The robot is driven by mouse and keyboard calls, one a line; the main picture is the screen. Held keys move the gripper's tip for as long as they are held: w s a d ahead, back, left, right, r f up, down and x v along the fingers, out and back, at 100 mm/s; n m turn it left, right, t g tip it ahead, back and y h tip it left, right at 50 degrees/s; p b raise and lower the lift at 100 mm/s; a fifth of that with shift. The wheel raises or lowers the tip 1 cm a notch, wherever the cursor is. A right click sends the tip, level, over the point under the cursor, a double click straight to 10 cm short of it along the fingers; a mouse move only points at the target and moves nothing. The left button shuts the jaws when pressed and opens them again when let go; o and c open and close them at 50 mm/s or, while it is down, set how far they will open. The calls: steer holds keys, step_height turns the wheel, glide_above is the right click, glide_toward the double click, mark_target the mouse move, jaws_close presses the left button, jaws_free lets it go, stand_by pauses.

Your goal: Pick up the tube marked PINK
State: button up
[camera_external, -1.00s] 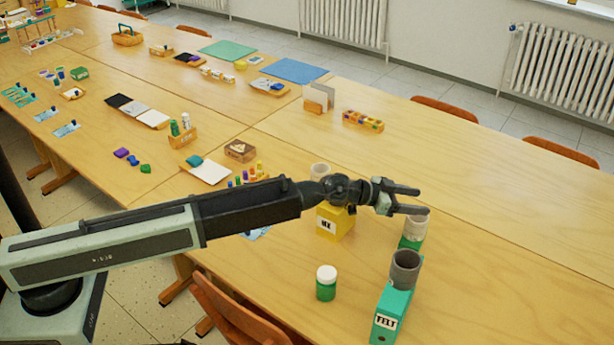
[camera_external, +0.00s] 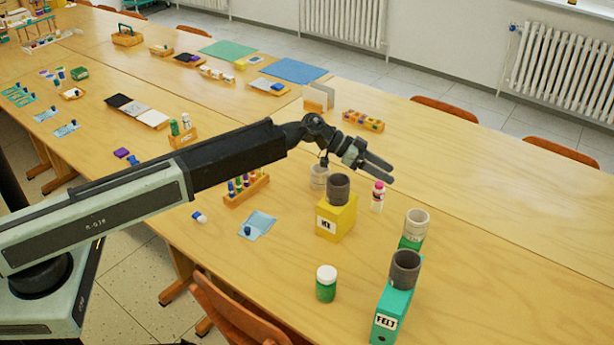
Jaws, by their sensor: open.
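A small bottle or tube with a pink cap and a pinkish-white body (camera_external: 377,198) stands upright on the wooden table, right of the yellow box; I cannot read its label. My gripper (camera_external: 391,172) is open and empty, its two fingers pointing right. In the picture it appears just above the pink-capped tube; the distance between them is hard to judge. Several small coloured tubes stand in a wooden rack (camera_external: 246,192) left of the yellow box, partly behind my arm, with no readable labels.
A yellow box (camera_external: 335,222) with a grey cup (camera_external: 339,189) is near the tube. A teal box marked FELT (camera_external: 389,316) with a dark cup (camera_external: 405,267), a green box with a pale cup (camera_external: 416,224) and a green jar (camera_external: 326,288) stand in front. The table's right side is clear.

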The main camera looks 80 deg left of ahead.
mark_target(379, 187)
steer(key=s+a+f+m+g+h+b, duration=0.1)
steer(key=s+a+f+m+h+b, duration=0.4)
steer(key=a+f+b, duration=0.4)
steer(key=shift+m+y, duration=0.5)
steer(key=shift+m, duration=0.2)
steer(key=shift+w+a+r+b+x, duration=0.15)
steer(key=shift+b+x, duration=0.1)
steer(key=shift+x, duration=0.95)
steer(key=shift+w+a+r+b+x, duration=0.1)
steer(key=shift+w+r+b+x, duration=0.15)
steer(key=shift+x, duration=0.95)
steer(key=shift+w+a+r+b+x, duration=0.1)
steer(key=shift+b+x, duration=0.2)
steer(key=shift+x, duration=0.95)
jaws_close()
